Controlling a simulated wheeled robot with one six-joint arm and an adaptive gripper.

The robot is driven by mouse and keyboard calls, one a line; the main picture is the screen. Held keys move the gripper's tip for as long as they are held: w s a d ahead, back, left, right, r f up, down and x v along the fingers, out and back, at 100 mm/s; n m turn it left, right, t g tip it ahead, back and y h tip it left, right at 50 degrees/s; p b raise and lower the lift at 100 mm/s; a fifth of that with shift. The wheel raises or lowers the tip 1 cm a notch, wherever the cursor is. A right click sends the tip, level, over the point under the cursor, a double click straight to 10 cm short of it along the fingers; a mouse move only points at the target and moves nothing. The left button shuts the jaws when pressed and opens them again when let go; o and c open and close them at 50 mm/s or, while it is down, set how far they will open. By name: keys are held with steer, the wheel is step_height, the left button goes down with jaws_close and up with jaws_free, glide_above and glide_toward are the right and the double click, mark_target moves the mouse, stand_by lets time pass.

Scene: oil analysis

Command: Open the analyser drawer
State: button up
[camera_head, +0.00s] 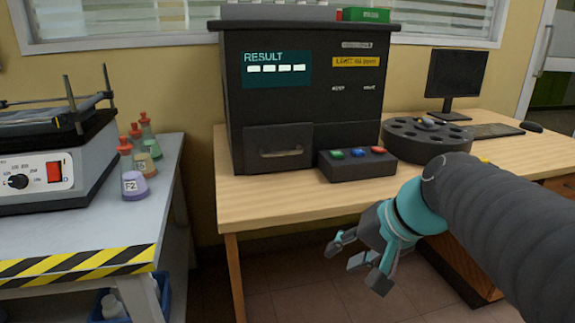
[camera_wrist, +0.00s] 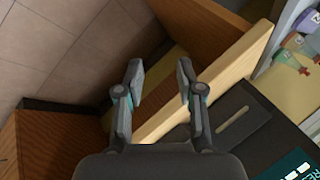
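The analyser (camera_head: 300,100) is a dark box on the wooden table, with a RESULT display. Its drawer (camera_head: 262,137) is at the lower left of the front, looks flush with it and has a pale bar handle (camera_head: 281,153). In the wrist view the dark analyser front is at the lower right, with the handle (camera_wrist: 232,121) as a pale strip. My gripper (camera_head: 358,264) is in front of and below the table edge, to the right of the drawer and apart from it. In the wrist view my gripper (camera_wrist: 160,74) has its fingers spread with nothing between them.
A button box (camera_head: 357,165) with green, blue and red buttons stands right of the drawer. A round dark carousel (camera_head: 427,138), monitor (camera_head: 456,80) and keyboard stand further right. The wooden table edge (camera_head: 290,219) lies between my gripper and the analyser. Flasks (camera_head: 133,184) stand on the left bench.

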steer(key=w+a+r+m+t+y+b, duration=0.1)
steer(key=w+r+y+b, duration=0.15)
steer(key=w, duration=0.35)
steer(key=w+a+r+m+y+b, duration=0.1)
steer(key=w+y, duration=0.2)
steer(key=w, duration=0.3)
steer(key=m+t+y+b, duration=0.2)
steer(key=y+b, duration=0.1)
steer(key=y, duration=0.1)
glide_toward(288, 154)
steer(key=v, duration=0.3)
steer(key=shift+s+r+h, duration=0.1)
steer(key=shift+r+h, duration=0.05)
steer(key=shift+h, duration=0.1)
steer(key=shift+a+r, duration=0.1)
steer(key=shift+a, duration=0.1)
steer(key=x, duration=1.3)
steer(key=shift+w+a, duration=0.1)
steer(key=shift+w, duration=0.2)
steer(key=shift+c, duration=0.2)
jaws_close()
